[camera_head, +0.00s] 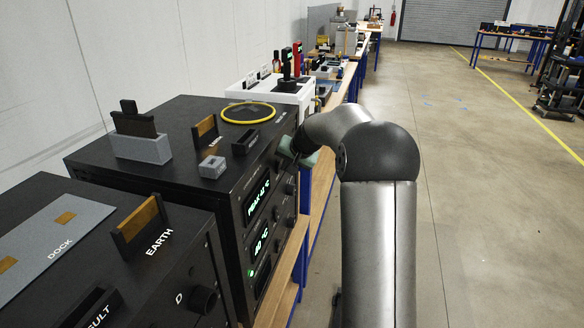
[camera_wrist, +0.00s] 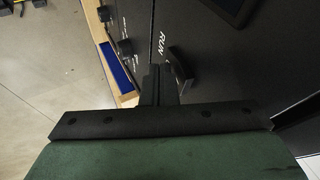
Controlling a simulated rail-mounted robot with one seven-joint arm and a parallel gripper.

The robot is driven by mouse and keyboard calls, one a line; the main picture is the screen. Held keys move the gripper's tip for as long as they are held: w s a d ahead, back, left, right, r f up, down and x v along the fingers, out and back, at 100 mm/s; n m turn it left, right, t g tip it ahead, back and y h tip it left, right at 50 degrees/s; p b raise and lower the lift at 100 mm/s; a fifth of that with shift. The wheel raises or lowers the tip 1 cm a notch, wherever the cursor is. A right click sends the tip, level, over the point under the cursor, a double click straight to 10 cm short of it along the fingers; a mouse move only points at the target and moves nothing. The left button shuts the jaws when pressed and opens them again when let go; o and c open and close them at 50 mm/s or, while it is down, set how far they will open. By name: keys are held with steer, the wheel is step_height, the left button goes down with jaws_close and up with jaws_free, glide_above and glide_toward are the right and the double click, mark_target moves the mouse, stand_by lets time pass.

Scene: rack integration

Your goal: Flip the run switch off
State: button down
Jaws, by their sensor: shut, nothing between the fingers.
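The run switch (camera_wrist: 181,68) is a small dark curved lever on a black panel, beside the white RUN label in the wrist view. My gripper (camera_wrist: 156,75) is shut and empty, its narrow black fingers pointing at the panel just left of the switch. Whether the fingers touch the switch I cannot tell. In the head view my gripper (camera_head: 287,158) is at the far end of the front of the black instrument box (camera_head: 180,190). There my arm and gripper hide the switch.
The box front carries green displays (camera_head: 258,198) and knobs. A yellow ring (camera_head: 248,112), a grey dock block (camera_head: 140,147) and small holders sit on top. A second black box (camera_head: 60,250) stands nearer. A white unit (camera_head: 275,90) stands beyond.

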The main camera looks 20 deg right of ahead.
steer(key=shift+r, duration=0.1)
steer(key=shift+r+p, duration=0.45)
steer(key=shift+r, duration=0.3)
steer(key=shift+d, duration=0.1)
steer(key=s+d+f+b+v, duration=0.1)
steer(key=d+b+v, duration=0.1)
steer(key=v, duration=1)
steer(key=shift+b, duration=0.65)
steer(key=shift+s+r+p, duration=0.1)
steer(key=shift+r+p, duration=0.05)
steer(key=shift+p, duration=0.2)
